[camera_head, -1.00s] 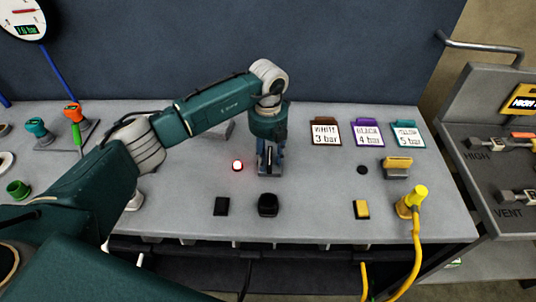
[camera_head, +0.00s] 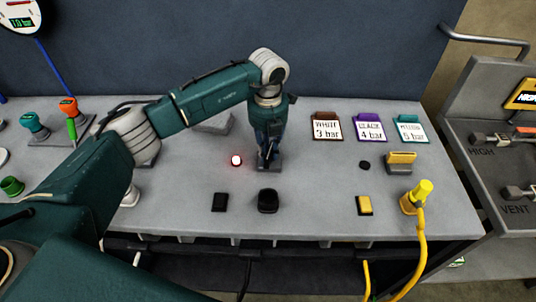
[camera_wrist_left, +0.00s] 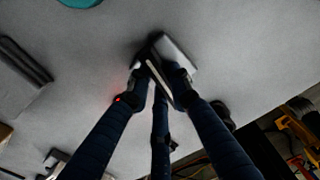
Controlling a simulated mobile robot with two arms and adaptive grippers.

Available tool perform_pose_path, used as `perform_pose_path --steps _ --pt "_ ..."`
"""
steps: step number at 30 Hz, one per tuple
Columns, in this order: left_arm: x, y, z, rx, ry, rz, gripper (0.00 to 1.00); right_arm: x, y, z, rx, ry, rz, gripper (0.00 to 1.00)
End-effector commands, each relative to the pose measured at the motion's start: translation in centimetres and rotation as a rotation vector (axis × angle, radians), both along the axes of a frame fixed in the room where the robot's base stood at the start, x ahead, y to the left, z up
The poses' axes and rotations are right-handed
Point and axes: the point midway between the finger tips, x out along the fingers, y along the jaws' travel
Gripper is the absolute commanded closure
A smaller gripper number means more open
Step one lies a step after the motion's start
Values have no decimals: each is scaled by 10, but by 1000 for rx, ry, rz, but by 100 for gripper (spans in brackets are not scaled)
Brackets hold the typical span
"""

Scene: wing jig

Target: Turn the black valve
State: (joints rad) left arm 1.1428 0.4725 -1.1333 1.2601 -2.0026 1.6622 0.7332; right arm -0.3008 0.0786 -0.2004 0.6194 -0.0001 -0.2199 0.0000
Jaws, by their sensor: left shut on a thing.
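The black valve stands on the grey bench top. In the left wrist view its dark handle with a light edge (camera_wrist_left: 158,80) lies between the fingertips, slanted across its grey base (camera_wrist_left: 176,54). In the head view the gripper mostly hides the valve, and a bit of its grey base (camera_head: 275,165) shows at the fingertips. My left gripper (camera_head: 267,158) points straight down at the valve and is shut on the handle. Its dark blue fingers also fill the lower part of the left wrist view (camera_wrist_left: 160,88). My right gripper is in neither view.
A lit red-white lamp (camera_head: 236,160) sits left of the valve. Black blocks (camera_head: 268,201) lie in front. Tags reading 3 bar (camera_head: 327,127), 4 bar (camera_head: 370,127) and 5 bar (camera_head: 410,129) stand at back right. A yellow connector (camera_head: 421,195) with a cable stands at the front right.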

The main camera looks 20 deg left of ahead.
Motion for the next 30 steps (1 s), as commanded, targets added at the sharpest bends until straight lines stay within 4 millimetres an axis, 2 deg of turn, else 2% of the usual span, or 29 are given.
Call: perform_pose_path --steps 1,12,30 --pt "2 1 -4 0 -4 -40 100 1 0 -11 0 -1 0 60" --pt "3 0 -3 1 -5 -392 100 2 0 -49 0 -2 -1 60" --pt "6 -1 -1 2 -6 -957 100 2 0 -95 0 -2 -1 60"
